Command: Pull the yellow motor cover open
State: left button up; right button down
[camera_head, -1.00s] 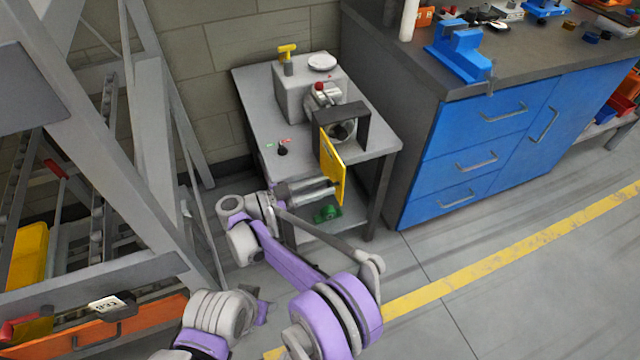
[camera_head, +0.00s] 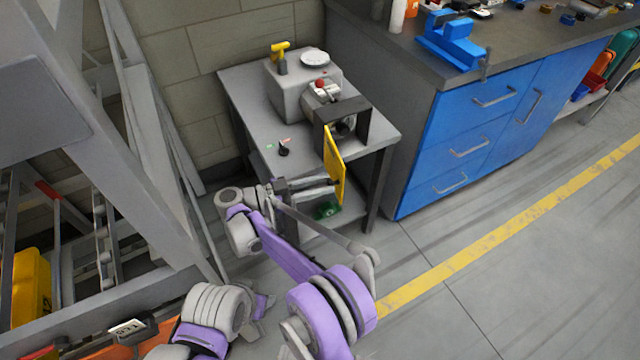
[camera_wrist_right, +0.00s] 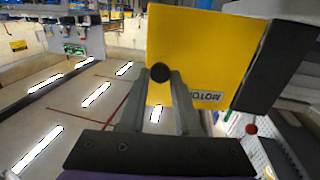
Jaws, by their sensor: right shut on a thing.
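The yellow motor cover (camera_head: 333,158) is a flat panel at the black frame (camera_head: 368,122) of the machine on the grey table. It stands swung out from the frame toward me, seen nearly edge-on in the head view. In the right wrist view the yellow cover (camera_wrist_right: 200,50) fills the upper middle and bears dark lettering. My right gripper (camera_head: 332,186) reaches it from the left. In the wrist view my right gripper (camera_wrist_right: 160,85) is shut on the cover's round black knob (camera_wrist_right: 160,73). The left gripper is not in view.
The grey table (camera_head: 245,110) carries the grey machine housing (camera_head: 285,92) with a red button (camera_head: 320,83) and a small black switch (camera_head: 284,149). A blue cabinet (camera_head: 470,135) stands to the right, a grey metal frame (camera_head: 90,150) to the left. Floor in front of the cabinet is clear.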

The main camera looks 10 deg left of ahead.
dwell(0.3)
jog(key=c, duration=0.6)
grip_release()
jog(key=shift+c, duration=0.2)
notch_tip(320, 180, up, 10)
jog(key=p, duration=0.2)
